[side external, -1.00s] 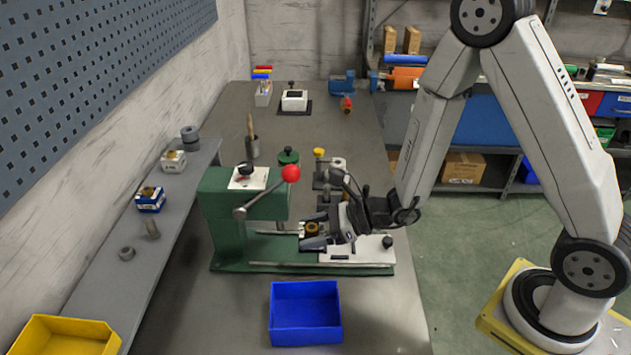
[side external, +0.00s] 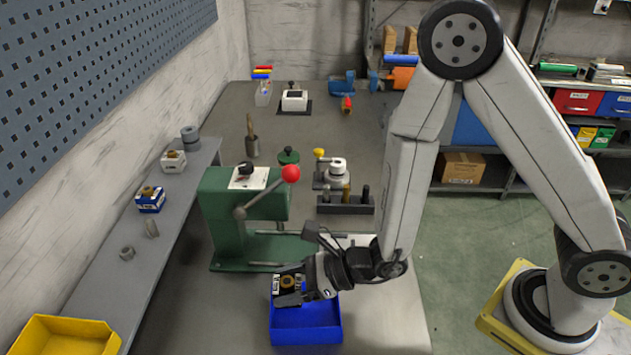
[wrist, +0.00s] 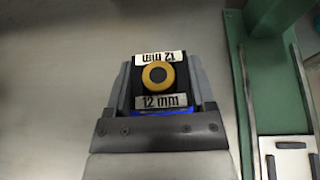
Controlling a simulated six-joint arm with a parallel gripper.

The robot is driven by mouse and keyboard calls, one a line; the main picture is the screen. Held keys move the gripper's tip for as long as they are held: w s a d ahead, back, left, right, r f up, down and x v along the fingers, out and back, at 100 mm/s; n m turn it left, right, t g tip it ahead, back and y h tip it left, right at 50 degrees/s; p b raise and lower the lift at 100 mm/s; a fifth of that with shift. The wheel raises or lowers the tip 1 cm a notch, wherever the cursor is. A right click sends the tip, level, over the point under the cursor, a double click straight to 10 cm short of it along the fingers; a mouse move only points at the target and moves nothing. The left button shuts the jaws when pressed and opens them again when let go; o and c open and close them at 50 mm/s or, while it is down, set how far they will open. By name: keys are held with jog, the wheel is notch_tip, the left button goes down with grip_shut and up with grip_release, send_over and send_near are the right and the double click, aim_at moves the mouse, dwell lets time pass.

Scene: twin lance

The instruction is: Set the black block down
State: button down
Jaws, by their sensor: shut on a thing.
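My gripper (side external: 289,289) is shut on the black block (wrist: 172,79). The block has a yellow-orange ring on top and white labels reading 12 mm. In the wrist view it sits between the two grey fingers (wrist: 159,88). In the side view the black block (side external: 290,283) is partly hidden by the gripper. It shows over the back part of the blue bin (side external: 306,334). I cannot tell whether it touches the bin. A little blue shows below the block in the wrist view.
The green press (side external: 222,222) with its red-knobbed lever stands just behind the blue bin. A yellow bin (side external: 62,338) is at the front left. A grey shelf (side external: 113,290) holds small parts. The bench right of the blue bin (side external: 385,330) is clear.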

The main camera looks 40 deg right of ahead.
aim_at(273, 314)
jog(key=shift+f, duration=0.15)
jog(key=shift+f, duration=1.85)
jog(key=shift+f, duration=2)
jog(key=shift+f, duration=0.1)
jog(key=shift+c, duration=1)
grip_release()
jog(key=shift+v, duration=3.8)
